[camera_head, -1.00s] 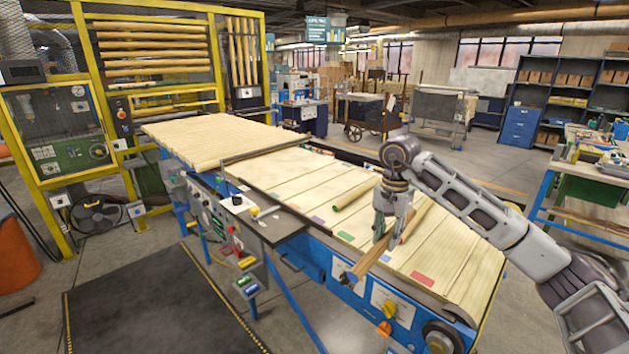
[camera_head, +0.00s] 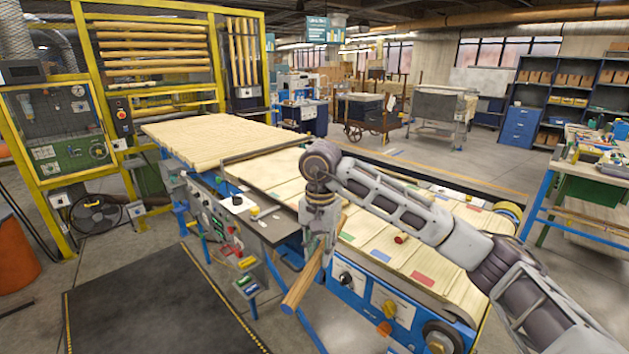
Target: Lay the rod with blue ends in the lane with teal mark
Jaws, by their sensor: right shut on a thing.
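My right gripper (camera_head: 318,254) is shut on a brown wooden rod (camera_head: 304,283). It holds the rod tilted in the picture, off the near left edge of the slatted lane bed (camera_head: 450,262). The lanes bear coloured marks: a green mark (camera_head: 347,237), a blue mark (camera_head: 380,255) and a red mark (camera_head: 423,278). I cannot make out a teal mark; my arm covers part of the lanes. My left gripper is not in view.
A control panel (camera_head: 222,228) stands left of the held rod. A pale slatted table (camera_head: 215,140) lies farther back. A dark floor mat (camera_head: 155,315) is clear.

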